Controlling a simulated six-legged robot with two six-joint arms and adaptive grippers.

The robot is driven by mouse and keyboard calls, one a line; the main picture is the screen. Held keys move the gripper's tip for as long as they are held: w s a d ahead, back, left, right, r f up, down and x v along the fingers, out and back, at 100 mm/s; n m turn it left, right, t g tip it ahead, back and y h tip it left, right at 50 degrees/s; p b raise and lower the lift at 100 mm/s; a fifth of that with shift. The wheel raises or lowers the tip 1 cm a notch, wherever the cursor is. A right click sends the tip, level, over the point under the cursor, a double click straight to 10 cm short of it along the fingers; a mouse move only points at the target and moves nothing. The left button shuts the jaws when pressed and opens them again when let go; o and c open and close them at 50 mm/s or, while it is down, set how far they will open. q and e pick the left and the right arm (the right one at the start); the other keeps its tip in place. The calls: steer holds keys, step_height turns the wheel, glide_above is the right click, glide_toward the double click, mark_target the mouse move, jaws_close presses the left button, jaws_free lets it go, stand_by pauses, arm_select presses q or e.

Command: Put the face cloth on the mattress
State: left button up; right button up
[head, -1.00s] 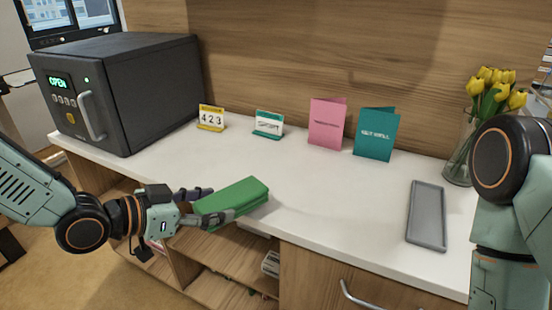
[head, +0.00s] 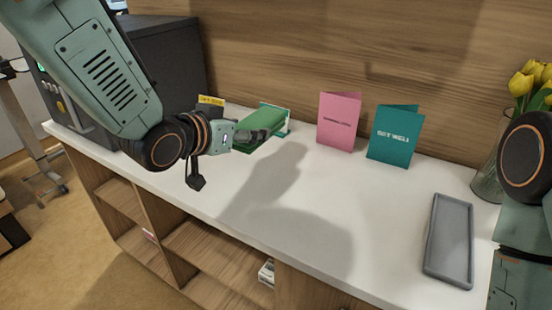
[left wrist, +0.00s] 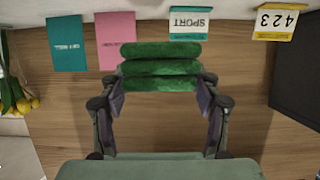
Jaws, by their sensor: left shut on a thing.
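The face cloth (head: 270,119) is a green folded bundle held above the counter, toward the wall. My left gripper (head: 262,135) is shut on it. In the left wrist view the folded layers of the cloth (left wrist: 160,68) sit between the fingers of the left gripper (left wrist: 160,88). The cloth overlaps a small white and green desk sign (head: 283,116) behind it in the head view. No mattress shows in either view. A link of my right arm is at the right edge of the head view; its gripper is out of frame.
On the white counter (head: 310,215) stand a pink card (head: 339,121), a teal card (head: 393,135), a grey tray (head: 449,241) and a vase of yellow tulips (head: 487,180). A dark safe (head: 175,55) is behind my left arm. The counter's middle is clear.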

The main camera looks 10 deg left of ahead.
arm_select(q)
steer(key=shift+s+a, duration=0.1)
steer(key=shift+s+f+b, duration=0.25)
steer(key=shift+b, duration=0.05)
steer(key=b, duration=0.3)
glide_above(248, 184)
steer(key=f, duration=0.5)
steer(key=shift+w+f, duration=0.2)
steer(key=shift+f, duration=0.2)
steer(key=shift+s+f+b, duration=0.2)
steer(key=shift+f+b, duration=0.1)
steer(key=shift+f, duration=0.35)
steer(key=shift+s+f+b, duration=0.15)
steer(key=shift+f+b, duration=0.1)
steer(key=shift+f, duration=0.35)
steer(key=shift+w+f, duration=0.1)
steer(key=shift+f, duration=0.25)
steer(key=shift+w+f, duration=0.1)
steer(key=shift+w, duration=0.1)
steer(key=shift+s, duration=0.25)
steer(key=o, duration=1.1)
steer(key=shift+w+f, duration=0.15)
steer(key=shift+w, duration=0.05)
steer(key=shift+c, duration=0.2)
steer(key=shift+o, duration=0.2)
steer(key=shift+s, duration=0.15)
